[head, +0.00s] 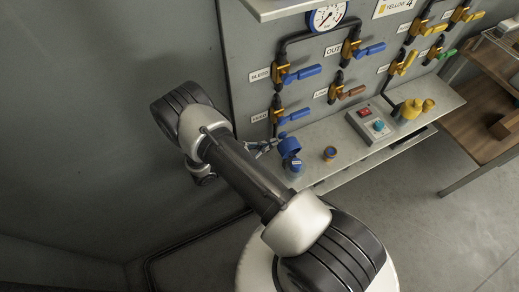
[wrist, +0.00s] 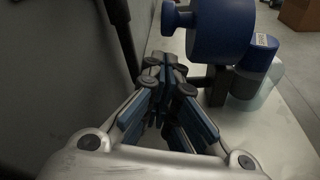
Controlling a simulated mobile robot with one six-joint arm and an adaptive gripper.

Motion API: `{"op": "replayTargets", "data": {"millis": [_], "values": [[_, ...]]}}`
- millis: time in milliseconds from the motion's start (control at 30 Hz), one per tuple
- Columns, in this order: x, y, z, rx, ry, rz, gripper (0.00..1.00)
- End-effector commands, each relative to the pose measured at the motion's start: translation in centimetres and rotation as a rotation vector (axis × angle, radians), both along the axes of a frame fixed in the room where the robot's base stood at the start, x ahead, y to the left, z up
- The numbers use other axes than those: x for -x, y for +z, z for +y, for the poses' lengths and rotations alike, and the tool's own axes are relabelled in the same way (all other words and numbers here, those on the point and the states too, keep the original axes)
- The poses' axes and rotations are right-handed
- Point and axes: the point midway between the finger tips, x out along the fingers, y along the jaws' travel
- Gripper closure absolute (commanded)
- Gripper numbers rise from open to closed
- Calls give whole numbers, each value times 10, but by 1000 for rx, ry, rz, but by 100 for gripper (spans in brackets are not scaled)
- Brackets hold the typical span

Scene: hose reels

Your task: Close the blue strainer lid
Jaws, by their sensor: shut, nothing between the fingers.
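The blue strainer lid (head: 289,147) is a round cap with a knob at its side. In the wrist view the lid (wrist: 224,32) looks tipped up above the blue strainer body (wrist: 256,62), its knob pointing left. The body also shows in the head view (head: 292,164), with a small label and a clear lower part on the shelf. My gripper (head: 272,144) is just left of the lid in the head view. In the wrist view my gripper (wrist: 165,68) is shut and empty, below and left of the lid's knob, apparently not touching it. The hinge is not clear.
The grey shelf (head: 345,165) runs along the panel. Blue-handled valves (head: 298,74) and dark pipes project from the panel above.

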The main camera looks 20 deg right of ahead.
Motion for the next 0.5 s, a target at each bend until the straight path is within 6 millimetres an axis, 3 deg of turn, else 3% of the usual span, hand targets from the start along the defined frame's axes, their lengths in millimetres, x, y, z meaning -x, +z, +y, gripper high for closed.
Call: {"op": "replayTargets", "data": {"millis": [500], "values": [[3, 9, -5, 0, 0, 0, 100]]}}
